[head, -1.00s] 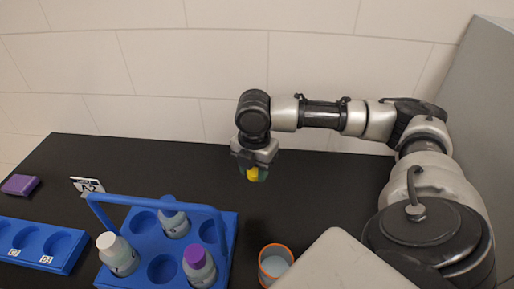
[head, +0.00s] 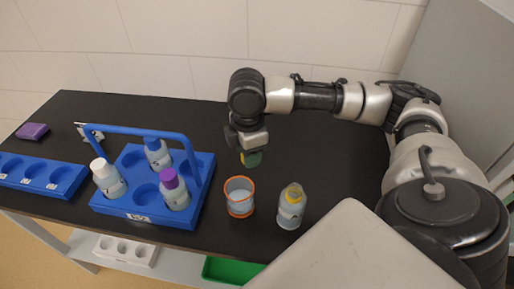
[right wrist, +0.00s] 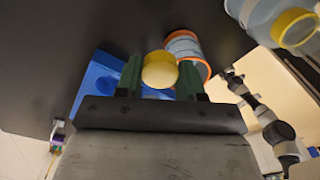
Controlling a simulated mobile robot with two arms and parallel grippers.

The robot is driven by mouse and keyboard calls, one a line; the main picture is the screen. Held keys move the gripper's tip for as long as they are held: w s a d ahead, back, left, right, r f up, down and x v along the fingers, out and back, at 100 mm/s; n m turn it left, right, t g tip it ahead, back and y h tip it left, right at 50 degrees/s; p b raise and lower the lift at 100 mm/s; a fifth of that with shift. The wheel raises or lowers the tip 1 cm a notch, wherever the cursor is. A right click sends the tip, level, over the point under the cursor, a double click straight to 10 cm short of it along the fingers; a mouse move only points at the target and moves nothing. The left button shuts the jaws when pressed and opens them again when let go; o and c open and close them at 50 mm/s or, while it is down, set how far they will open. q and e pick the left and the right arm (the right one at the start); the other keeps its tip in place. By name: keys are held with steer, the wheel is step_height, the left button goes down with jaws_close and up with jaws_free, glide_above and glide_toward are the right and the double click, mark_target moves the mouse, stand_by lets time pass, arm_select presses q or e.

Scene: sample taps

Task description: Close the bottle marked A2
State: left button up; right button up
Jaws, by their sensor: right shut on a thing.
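My right gripper (head: 250,160) hangs above the black table, behind and a little right of the orange-rimmed cup. It is shut on a yellow cap (right wrist: 160,71), which shows between its green fingers in the right wrist view. A clear bottle with a yellow neck (head: 291,207) stands on the table to the right of the cup, in front of the gripper. It also shows in the right wrist view (right wrist: 262,16), and its top looks uncapped there. I cannot read its mark for certain. My left gripper is not in view.
The orange-rimmed cup (head: 239,198) stands between the bottle and a blue carrier (head: 140,214) with a raised handle and several capped bottles. A blue rack (head: 62,182) and purple block (head: 32,131) lie left. The table (head: 330,150) behind the bottle is clear.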

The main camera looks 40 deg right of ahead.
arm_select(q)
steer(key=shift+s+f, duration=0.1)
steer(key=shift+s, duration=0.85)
arm_select(e)
steer(key=a+r+m, duration=0.2)
steer(key=a+m, duration=0.7)
steer(key=m, duration=0.5)
steer(key=shift+s+m, duration=0.15)
steer(key=shift+m, duration=0.15)
steer(key=shift+a, duration=0.1)
